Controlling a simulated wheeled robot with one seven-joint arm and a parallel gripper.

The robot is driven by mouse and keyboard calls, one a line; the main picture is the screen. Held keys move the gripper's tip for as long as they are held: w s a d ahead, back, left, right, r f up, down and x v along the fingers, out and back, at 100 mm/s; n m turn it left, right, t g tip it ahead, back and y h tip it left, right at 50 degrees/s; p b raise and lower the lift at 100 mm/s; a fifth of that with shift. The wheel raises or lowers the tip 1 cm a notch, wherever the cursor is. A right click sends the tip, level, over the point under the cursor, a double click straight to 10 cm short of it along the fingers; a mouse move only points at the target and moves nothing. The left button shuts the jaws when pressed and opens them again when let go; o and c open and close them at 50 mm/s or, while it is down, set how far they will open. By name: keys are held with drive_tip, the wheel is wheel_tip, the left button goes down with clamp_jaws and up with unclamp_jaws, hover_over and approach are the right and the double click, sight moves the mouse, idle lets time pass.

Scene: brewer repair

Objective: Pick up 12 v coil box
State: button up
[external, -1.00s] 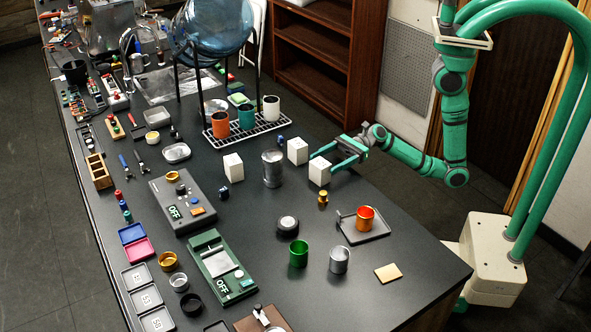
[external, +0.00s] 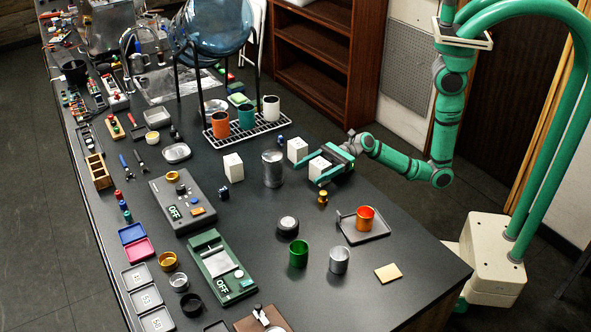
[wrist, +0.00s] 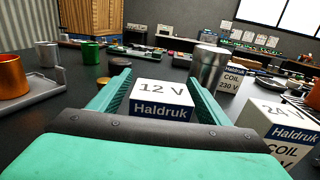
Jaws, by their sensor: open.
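The 12 V coil box is a white cube with a blue "Haldruk" band and "12 V" on its top. In the wrist view the 12 V coil box (wrist: 163,98) stands upright between my open fingers. In the external view the 12 V coil box (external: 319,167) stands on the counter, with a green finger on either side. My gripper (external: 318,169) is open and low around the box; it also shows in the wrist view (wrist: 160,82). I cannot tell whether either finger touches the box.
A 24 V coil box (wrist: 285,130) stands close beside my right-hand finger in the wrist view. A 230 V coil box (wrist: 232,78) and a metal cylinder (external: 272,168) stand beyond. A small brass part (external: 323,198) and a tray with an orange cup (external: 365,218) are near.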

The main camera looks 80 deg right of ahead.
drive_tip(key=c, duration=1.3)
drive_tip(key=shift+r, duration=0.15)
